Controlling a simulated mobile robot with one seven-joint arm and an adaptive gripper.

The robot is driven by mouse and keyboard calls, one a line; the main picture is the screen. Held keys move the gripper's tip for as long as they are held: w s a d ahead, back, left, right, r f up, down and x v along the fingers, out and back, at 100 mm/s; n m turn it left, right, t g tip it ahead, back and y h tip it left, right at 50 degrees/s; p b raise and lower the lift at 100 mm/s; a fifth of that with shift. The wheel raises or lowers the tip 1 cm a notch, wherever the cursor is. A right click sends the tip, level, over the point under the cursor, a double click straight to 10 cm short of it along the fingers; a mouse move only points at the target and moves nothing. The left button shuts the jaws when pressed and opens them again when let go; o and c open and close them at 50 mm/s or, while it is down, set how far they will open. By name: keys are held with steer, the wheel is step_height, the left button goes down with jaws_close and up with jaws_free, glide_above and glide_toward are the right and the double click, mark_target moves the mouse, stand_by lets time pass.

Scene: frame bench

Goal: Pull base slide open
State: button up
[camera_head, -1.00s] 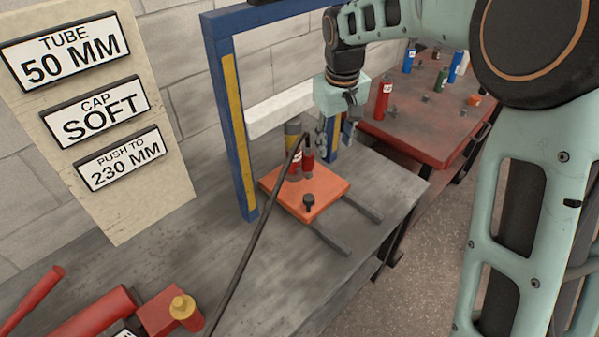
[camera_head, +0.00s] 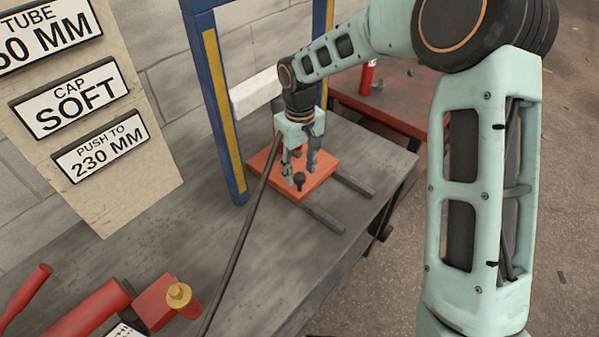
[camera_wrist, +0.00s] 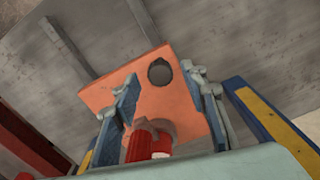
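The base slide is an orange plate (camera_head: 318,181) on two grey rails on the bench. It also shows in the wrist view (camera_wrist: 105,96). A black knob (camera_head: 299,181) stands near its front corner; the wrist view shows the knob (camera_wrist: 160,72) from above. My gripper (camera_head: 305,172) is low over the plate, just behind the knob. In the wrist view my gripper (camera_wrist: 163,88) has its fingers spread, with the knob beyond and between them, not visibly touched. A red cylinder (camera_wrist: 142,143) stands on the plate close under my gripper, mostly hidden in the head view.
A blue and yellow frame (camera_head: 215,95) stands behind the slide. A thin dark lever (camera_head: 240,240) slants across in front of it. The rails (camera_head: 323,219) extend bare to the front right. Red parts (camera_head: 95,310) lie at the lower left. Signs hang on a board.

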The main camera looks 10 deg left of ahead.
steer(key=shift+f, duration=0.6)
jaws_close()
